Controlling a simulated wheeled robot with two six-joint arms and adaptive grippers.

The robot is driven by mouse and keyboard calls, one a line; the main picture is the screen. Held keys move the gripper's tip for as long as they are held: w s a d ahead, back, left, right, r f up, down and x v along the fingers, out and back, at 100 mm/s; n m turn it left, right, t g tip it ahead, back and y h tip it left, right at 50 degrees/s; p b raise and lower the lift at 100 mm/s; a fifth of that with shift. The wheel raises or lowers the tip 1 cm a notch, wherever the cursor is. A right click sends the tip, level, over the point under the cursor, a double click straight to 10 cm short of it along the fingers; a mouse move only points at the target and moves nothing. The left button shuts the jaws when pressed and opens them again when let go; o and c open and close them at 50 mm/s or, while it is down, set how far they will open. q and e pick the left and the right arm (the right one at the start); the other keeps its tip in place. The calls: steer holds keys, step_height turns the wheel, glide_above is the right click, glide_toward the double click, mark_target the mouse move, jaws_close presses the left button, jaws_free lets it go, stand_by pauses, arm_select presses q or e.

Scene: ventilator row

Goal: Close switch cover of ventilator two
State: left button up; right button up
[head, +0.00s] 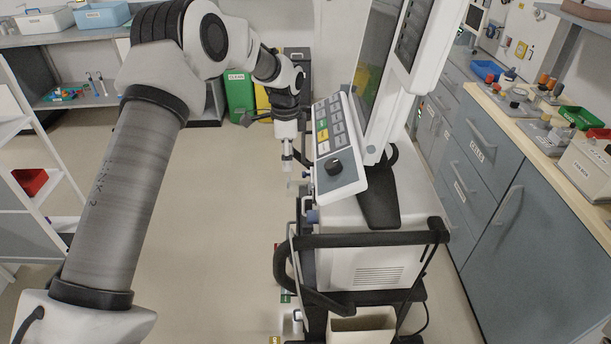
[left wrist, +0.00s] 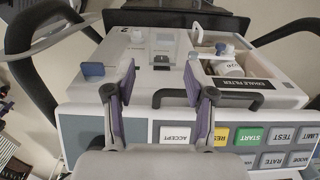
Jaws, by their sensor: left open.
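The ventilator (head: 375,268) stands at centre right in the head view, its key panel (head: 330,130) facing left. In the left wrist view the panel's START key (left wrist: 249,136) shows below my left gripper (left wrist: 161,84). The gripper's two purple-padded fingers are apart with nothing between them. Just beyond the tips is a small black switch (left wrist: 161,63) on the white housing, with a pale, see-through piece (left wrist: 164,42) at it that looks like its cover. I cannot tell its exact angle. In the head view the left gripper (head: 288,161) points down beside the panel. My right gripper is not seen.
A dark handle bar (left wrist: 208,98) runs between the panel and the housing. Drawer cabinets (head: 470,150) stand right; the floor (head: 215,220) at left is free.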

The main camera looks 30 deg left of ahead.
mark_target(298, 186)
arm_select(q)
steer(key=shift+w+d+f, duration=0.1)
steer(key=shift+w+f, duration=0.65)
steer(key=shift+f, duration=0.1)
steer(key=f, duration=0.2)
steer(key=f+p, duration=0.1)
steer(key=f, duration=0.3)
steer(key=shift+s+a+f, duration=0.2)
steer(key=shift+s+a, duration=0.2)
steer(key=shift+s, duration=0.05)
steer(key=shift+c, duration=1.4)
steer(key=shift+r, duration=0.1)
steer(key=c, duration=0.5)
jaws_close()
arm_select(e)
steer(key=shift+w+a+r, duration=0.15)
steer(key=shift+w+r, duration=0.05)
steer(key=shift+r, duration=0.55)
